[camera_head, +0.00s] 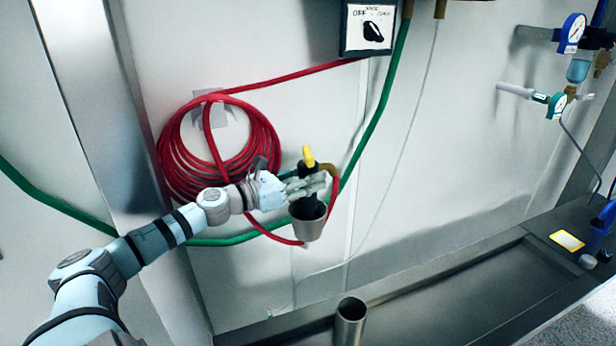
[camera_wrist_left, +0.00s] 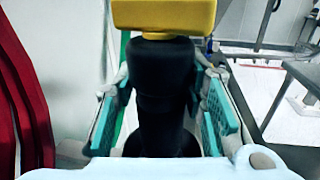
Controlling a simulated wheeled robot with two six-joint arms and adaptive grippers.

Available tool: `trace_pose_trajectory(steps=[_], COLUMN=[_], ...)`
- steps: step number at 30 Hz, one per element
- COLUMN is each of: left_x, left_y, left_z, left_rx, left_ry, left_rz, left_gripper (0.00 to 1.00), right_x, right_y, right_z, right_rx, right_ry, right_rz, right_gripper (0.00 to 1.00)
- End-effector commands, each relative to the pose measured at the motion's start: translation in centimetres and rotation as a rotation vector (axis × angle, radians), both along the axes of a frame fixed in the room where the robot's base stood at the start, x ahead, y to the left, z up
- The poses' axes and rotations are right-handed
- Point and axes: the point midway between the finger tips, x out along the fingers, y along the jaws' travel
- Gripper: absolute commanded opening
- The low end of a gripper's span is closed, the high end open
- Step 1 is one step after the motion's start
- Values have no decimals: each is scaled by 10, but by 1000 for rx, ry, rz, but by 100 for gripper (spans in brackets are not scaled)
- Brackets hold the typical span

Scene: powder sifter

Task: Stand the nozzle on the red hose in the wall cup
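The nozzle (camera_head: 308,158) is black with a yellow top and stands upright at the grey wall cup (camera_head: 309,228). Its lower end appears to be inside the cup's mouth, though the fingers partly hide it. My left gripper (camera_head: 314,184) is around the nozzle just above the cup rim. In the left wrist view the black nozzle body (camera_wrist_left: 163,85) stands between the two teal finger pads, with gaps visible on both sides. The red hose (camera_head: 266,150) hangs coiled on the wall, and a length of it runs down beside the cup. My right gripper is not in view.
A green hose (camera_head: 376,112) crosses the wall behind the cup. A control box with a black knob (camera_head: 373,31) is above. A metal tube (camera_head: 350,322) rises below, near a steel trough (camera_head: 450,290). Gauges (camera_head: 572,32) are at the upper right.

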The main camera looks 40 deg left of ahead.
Motion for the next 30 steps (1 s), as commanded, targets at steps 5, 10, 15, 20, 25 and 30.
trace_pose_trajectory(steps=[5,10,15,20,25,30], left_x=[0,0,0,0,0,0], left_y=[0,0,0,0,0,0], left_z=[0,0,9,46,86,101], left_rx=[0,0,3,8,4,1], left_ry=[0,0,0,-1,-2,0], left_rz=[0,0,0,-1,-1,1], left_gripper=[60,60,60,60,60,60], right_x=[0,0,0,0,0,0], right_y=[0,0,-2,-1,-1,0], right_z=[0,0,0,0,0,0], right_rx=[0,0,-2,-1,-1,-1], right_ry=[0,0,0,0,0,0], right_rz=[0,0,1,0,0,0], right_gripper=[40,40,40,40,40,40])
